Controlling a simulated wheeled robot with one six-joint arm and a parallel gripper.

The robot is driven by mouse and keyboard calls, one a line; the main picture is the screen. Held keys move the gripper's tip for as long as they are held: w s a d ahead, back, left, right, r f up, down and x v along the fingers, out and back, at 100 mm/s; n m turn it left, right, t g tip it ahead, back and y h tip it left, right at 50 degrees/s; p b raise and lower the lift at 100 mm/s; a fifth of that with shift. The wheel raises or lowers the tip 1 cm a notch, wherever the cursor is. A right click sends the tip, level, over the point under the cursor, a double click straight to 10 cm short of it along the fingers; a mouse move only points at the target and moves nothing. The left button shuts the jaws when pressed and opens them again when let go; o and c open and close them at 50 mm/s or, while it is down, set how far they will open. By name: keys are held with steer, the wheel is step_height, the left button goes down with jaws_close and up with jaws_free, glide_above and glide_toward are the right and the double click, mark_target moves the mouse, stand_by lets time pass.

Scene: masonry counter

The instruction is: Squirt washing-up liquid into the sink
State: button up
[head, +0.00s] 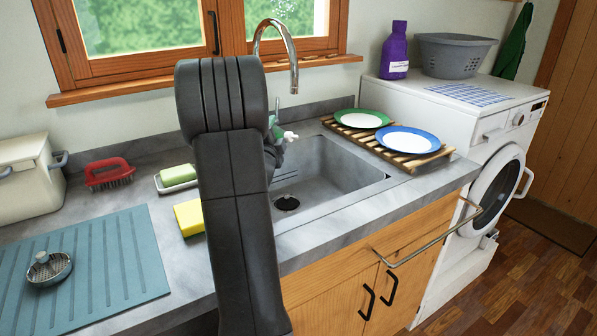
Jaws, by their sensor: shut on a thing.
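My gripper (273,152) shows only in part past my arm, over the left side of the grey sink (335,170). It is shut on a green bottle with a white nozzle (276,128), which looks like the washing-up liquid. Most of the bottle is hidden behind my arm. The white nozzle sticks out to the right, so the bottle seems tilted, but how far I cannot tell. The sink is empty where I can see it, with a dark drain (287,203) in its floor. No liquid stream is visible.
A chrome tap (292,62) arches behind the sink. A slatted rack (405,160) with two plates stands right of it. A yellow sponge (189,217), green soap on a dish (178,175) and a red brush (108,174) lie left of my arm. A purple bottle (395,50) stands on the washing machine.

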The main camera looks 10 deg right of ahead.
steer(key=shift+m+b, duration=0.3)
steer(key=shift+b, duration=0.3)
steer(key=shift+r+m+h+b, duration=0.3)
steer(key=shift+r+m+b, duration=0.25)
steer(key=shift+b, duration=0.5)
stand_by(3.0)
